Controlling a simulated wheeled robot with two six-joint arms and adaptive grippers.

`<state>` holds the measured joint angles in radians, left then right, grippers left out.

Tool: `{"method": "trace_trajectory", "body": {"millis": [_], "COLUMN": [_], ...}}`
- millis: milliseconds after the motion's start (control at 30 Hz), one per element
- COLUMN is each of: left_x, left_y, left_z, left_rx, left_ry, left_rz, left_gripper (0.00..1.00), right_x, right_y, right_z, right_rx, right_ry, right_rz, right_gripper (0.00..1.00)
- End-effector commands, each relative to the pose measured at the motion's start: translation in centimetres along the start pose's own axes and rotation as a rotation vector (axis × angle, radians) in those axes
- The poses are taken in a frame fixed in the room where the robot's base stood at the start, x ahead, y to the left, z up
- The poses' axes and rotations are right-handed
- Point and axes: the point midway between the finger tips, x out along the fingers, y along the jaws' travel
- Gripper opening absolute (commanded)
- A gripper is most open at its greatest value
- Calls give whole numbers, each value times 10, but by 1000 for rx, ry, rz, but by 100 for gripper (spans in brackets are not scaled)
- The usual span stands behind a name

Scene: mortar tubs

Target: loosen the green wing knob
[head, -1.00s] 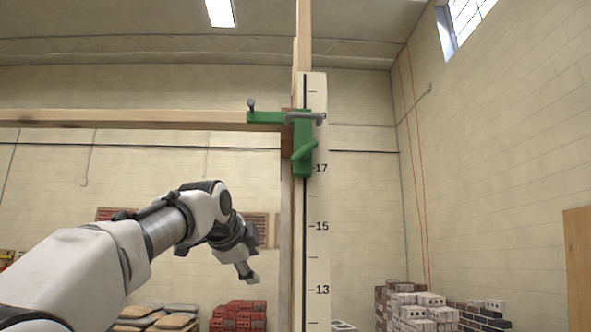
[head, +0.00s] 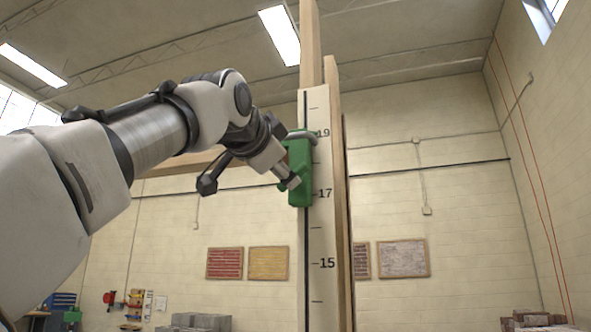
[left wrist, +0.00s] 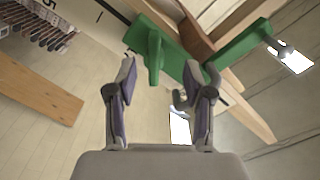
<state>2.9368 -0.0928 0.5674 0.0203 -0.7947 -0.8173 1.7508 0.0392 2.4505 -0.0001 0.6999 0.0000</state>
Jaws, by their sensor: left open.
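The green wing knob (left wrist: 154,57) sticks out from the green bracket (left wrist: 185,62) in the left wrist view. My left gripper (left wrist: 168,70) is open. Its two fingers stand either side of the knob's free end in that view, with gaps to both; I cannot tell how deep the knob lies between them. In the head view, my left gripper (head: 291,183) is at the front of the bracket (head: 300,165), which sits on the marked post (head: 317,240) between the 17 and 19 marks. The gripper mostly hides the knob there. My right gripper is not in view.
A wooden rail (head: 190,163) runs left from the post, behind my left arm. A grey bar (head: 301,135) crosses the bracket's top. Framed brick panels (head: 268,263) hang on the far wall. The space right of the post is clear.

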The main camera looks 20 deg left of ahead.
Motion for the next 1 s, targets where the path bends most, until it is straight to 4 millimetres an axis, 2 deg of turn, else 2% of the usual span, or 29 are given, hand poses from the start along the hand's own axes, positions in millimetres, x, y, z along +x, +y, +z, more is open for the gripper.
{"method": "trace_trajectory", "body": {"millis": [33, 200, 467, 567, 600, 633, 1000], "left_x": [11, 34, 37, 37, 37, 37, 36], "left_y": [-3, 0, 2, 2, 2, 2, 1], "left_z": [-3, -1, 0, 0, 0, 0, 0], "left_rx": [1, 2, 2, 2, 2, 2, 0], "left_ry": [-3, -1, -1, -1, -1, -1, 1], "left_rz": [4, 2, 1, 1, 1, 1, -1], "left_gripper": [52, 52, 52, 20, 6, 0, 0], "right_x": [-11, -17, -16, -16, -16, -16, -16], "right_y": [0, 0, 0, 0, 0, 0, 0], "right_z": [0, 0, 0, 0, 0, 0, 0], "right_rx": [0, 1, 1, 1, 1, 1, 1], "right_ry": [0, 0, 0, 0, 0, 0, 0], "right_rz": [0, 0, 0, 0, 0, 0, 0], "right_gripper": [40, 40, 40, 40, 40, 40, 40]}}
